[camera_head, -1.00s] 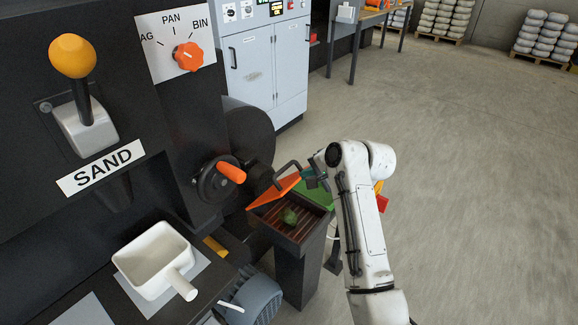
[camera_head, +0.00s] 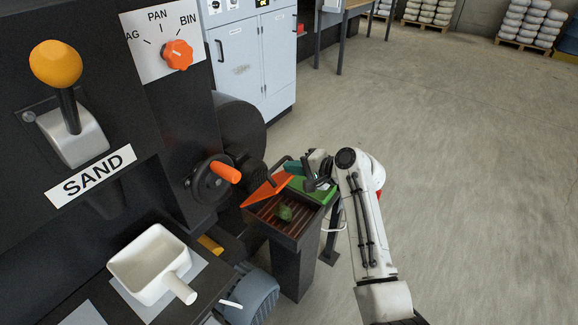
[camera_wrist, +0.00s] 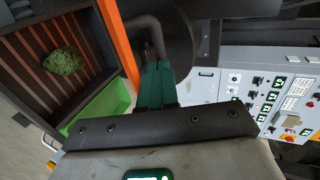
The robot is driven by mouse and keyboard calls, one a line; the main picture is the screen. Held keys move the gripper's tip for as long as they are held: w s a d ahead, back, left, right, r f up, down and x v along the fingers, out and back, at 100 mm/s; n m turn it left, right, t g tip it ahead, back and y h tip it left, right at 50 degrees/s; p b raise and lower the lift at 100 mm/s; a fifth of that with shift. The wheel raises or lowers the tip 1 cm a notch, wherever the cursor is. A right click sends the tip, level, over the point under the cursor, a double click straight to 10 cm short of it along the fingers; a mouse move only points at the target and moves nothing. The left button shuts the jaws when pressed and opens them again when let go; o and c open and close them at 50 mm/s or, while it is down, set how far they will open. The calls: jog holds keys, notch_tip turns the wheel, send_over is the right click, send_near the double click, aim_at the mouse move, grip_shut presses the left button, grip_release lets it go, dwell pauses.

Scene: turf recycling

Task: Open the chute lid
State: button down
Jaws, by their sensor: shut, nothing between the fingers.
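The chute (camera_head: 285,230) is a dark box on a post, with a slatted inside and a green clump (camera_head: 284,212) on the slats. Its orange lid (camera_head: 266,190) stands raised and tilted along the box's left and far side. In the wrist view the lid (camera_wrist: 118,45) shows edge-on, with a dark bent handle (camera_wrist: 150,32) beside it. My gripper (camera_head: 291,167) is at the far side of the chute, close to the lid. Its teal fingers (camera_wrist: 155,85) are together and empty, beside the handle; whether they touch it I cannot tell. The slatted opening is uncovered.
A dark machine stands at left, with an orange-handled wheel (camera_head: 212,182) close to the chute. A green tray (camera_head: 318,191) lies beside the chute under my arm. A white scoop (camera_head: 150,264) sits on the near ledge. The floor to the right is clear.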

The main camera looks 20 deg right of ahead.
jog(key=shift+x, duration=0.8)
